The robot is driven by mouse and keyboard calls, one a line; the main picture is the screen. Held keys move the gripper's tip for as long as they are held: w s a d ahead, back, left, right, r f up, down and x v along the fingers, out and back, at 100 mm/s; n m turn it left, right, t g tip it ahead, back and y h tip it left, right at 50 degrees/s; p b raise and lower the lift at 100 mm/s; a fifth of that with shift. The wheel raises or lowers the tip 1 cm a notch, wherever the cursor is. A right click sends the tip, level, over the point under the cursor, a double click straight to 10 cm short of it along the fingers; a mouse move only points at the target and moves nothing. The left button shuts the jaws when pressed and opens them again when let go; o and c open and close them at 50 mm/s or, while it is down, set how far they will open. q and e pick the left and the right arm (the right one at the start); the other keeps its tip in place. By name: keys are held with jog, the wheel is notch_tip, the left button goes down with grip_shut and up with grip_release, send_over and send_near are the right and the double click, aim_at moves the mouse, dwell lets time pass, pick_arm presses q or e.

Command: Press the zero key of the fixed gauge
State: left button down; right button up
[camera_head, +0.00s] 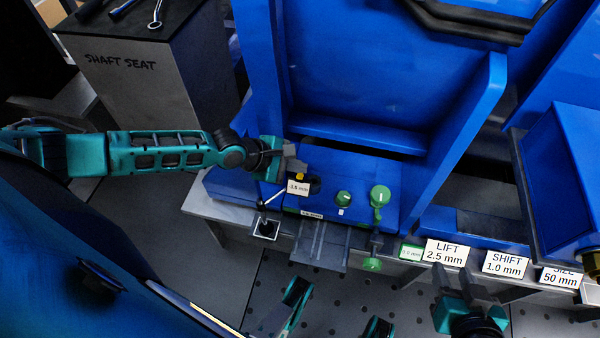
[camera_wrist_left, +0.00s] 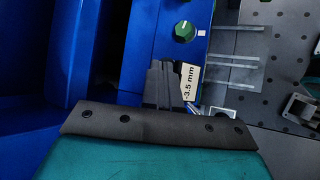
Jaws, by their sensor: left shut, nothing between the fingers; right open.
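The fixed gauge (camera_head: 298,188) shows a white "-3.5 mm" readout on the blue machine's front ledge. A small yellow key (camera_head: 300,176) sits just behind the readout. My left gripper (camera_head: 294,163) is shut and empty, its fingertips close to the yellow key; I cannot tell whether they touch it. In the left wrist view, the shut fingers (camera_wrist_left: 172,84) are beside the gauge readout (camera_wrist_left: 189,84), and the yellow key is not visible there. My right gripper (camera_head: 466,284) is open and empty at the lower right, in front of the "LIFT 2.5 mm" sign (camera_head: 445,253).
A green knob (camera_head: 343,198) and a green lever (camera_head: 380,196) stand right of the gauge. A small black lever (camera_head: 265,226) is at the front left. Signs for SHIFT (camera_head: 505,263) and SIZE (camera_head: 561,276) line the right edge. A "SHAFT SEAT" stand (camera_head: 130,85) is at the left.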

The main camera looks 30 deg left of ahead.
aim_at(297, 176)
pick_arm(q)
jog(key=shift+f, duration=0.4)
jog(key=shift+f+b, duration=0.35)
jog(key=shift+f, duration=0.1)
dwell(0.5)
jog(key=shift+r, duration=0.1)
jog(key=shift+r+p, duration=0.8)
jog(key=shift+p, duration=0.25)
notch_tip(297, 176, up, 5)
jog(key=p, duration=0.5)
jog(key=shift+p, duration=0.3)
dwell(0.4)
